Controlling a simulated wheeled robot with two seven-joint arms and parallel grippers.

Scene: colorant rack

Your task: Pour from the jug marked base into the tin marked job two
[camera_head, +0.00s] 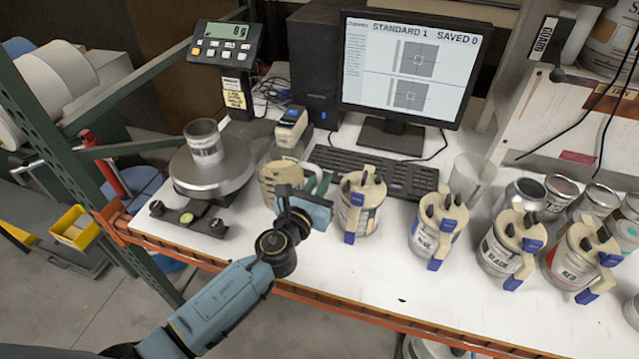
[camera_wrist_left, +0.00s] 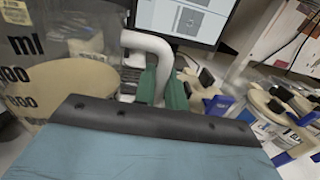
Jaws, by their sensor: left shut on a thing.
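A clear measuring jug (camera_head: 270,185) with beige contents stands upright in front of the label printer; its marked wall also shows in the left wrist view (camera_wrist_left: 45,85). No base mark is readable on it. My left gripper (camera_head: 318,185) is shut on its pale handle (camera_wrist_left: 150,45), with green fingers around it. I cannot tell whether the jug touches the table. An open tin (camera_head: 204,143) stands on the round scale pan, left of the jug. Its label is too small to read, and no job two mark is legible. My right gripper is not in view.
The scale pan (camera_head: 212,172) has a display (camera_head: 224,45) behind it. Lidded colorant jugs (camera_head: 360,205) stand to the right, some marked black and red. Several open tins (camera_head: 560,192) stand at the far right. The keyboard (camera_head: 375,170) and monitor (camera_head: 410,65) are behind.

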